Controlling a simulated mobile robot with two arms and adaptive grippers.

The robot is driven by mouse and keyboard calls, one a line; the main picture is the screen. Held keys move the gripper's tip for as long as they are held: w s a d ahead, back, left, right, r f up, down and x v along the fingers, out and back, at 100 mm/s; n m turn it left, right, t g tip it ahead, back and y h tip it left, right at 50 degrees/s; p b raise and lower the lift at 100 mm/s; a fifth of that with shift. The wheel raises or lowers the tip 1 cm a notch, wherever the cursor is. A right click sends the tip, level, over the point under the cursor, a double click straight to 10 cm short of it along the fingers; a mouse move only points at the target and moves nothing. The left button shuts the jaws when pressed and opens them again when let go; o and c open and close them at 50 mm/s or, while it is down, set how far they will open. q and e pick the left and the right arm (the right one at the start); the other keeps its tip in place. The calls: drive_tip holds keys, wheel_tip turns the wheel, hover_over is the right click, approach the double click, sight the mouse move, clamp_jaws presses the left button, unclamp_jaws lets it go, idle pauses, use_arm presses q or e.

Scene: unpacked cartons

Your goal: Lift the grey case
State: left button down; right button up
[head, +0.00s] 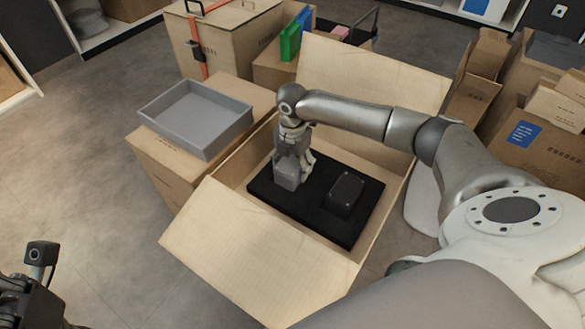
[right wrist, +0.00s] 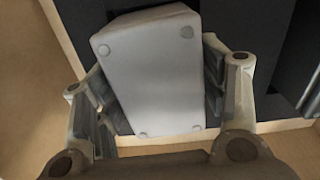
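The grey case (head: 286,181) stands on the black foam insert (head: 318,217) inside an open carton (head: 240,262). It fills the middle of the right wrist view (right wrist: 155,75), with small round feet at its corners. My right gripper (head: 294,160) is over the case from above, with one finger on each side in the right wrist view (right wrist: 158,88). The fingers are very close to its sides; whether they press on it is unclear. My left gripper (head: 30,300) shows only partly at the bottom left corner, and its fingers cannot be made out.
A black box (head: 346,192) sits in the foam right of the case. A grey tray (head: 195,117) rests on a carton (head: 165,165) to the left. Raised carton flaps (head: 375,78) and more cartons (head: 545,140) stand behind and right. Floor is clear at left.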

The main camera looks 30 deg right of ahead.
drive_tip(key=c, duration=0.6)
drive_tip(key=shift+r, duration=0.1)
